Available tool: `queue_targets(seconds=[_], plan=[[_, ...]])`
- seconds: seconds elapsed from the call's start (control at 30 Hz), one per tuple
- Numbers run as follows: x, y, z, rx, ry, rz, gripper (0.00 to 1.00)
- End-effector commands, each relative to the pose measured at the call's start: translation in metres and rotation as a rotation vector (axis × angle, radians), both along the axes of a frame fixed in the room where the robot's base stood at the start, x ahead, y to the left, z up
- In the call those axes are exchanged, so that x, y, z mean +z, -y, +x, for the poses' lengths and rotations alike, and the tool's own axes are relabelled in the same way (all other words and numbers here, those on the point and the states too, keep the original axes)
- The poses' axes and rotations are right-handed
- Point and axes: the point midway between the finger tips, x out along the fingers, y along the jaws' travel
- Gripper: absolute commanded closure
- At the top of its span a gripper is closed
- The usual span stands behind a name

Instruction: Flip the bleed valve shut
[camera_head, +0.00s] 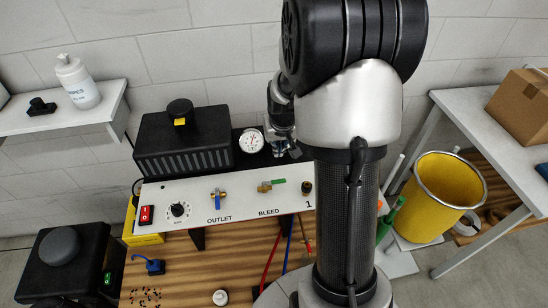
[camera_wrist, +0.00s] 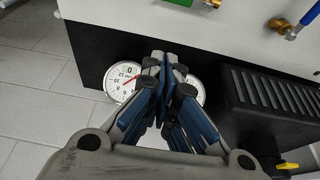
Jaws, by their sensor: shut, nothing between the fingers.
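The bleed valve (camera_head: 265,187) is a brass fitting on the white panel above the label BLEED. Its green handle (camera_head: 279,182) points right, roughly along the panel's length. In the wrist view only part of the green handle (camera_wrist: 212,3) shows at the top edge. My gripper (camera_wrist: 165,62) is shut and empty, over the dark area by a gauge. In the head view my gripper (camera_head: 290,150) is behind the panel, beyond the bleed valve and apart from it, partly hidden by my arm.
The outlet valve (camera_head: 218,197) has a blue handle pointing toward the panel's front. A gauge (camera_head: 251,140) and a black ribbed box (camera_head: 183,140) stand behind the panel. A red switch (camera_head: 147,214) and knob (camera_head: 179,210) sit at left. A yellow bin (camera_head: 448,195) stands right.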

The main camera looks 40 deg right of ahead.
Motion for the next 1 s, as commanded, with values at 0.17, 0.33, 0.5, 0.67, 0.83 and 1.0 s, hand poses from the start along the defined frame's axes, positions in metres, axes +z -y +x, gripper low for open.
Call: queue_targets(seconds=[0.17,0.33,0.5,0.67,0.83,1.0], plan=[[0.0,0.0,0.0,0.0,0.0,0.0,1.0],[-0.004,0.0,0.001,0.001,-0.001,0.0,1.0],[-0.028,0.003,0.007,0.001,-0.003,0.002,1.0],[-0.061,0.008,0.017,0.001,-0.003,0.002,1.0],[-0.095,0.013,0.028,0.001,-0.002,0.002,1.0],[-0.095,0.004,0.009,0.001,0.001,0.0,1.0]])
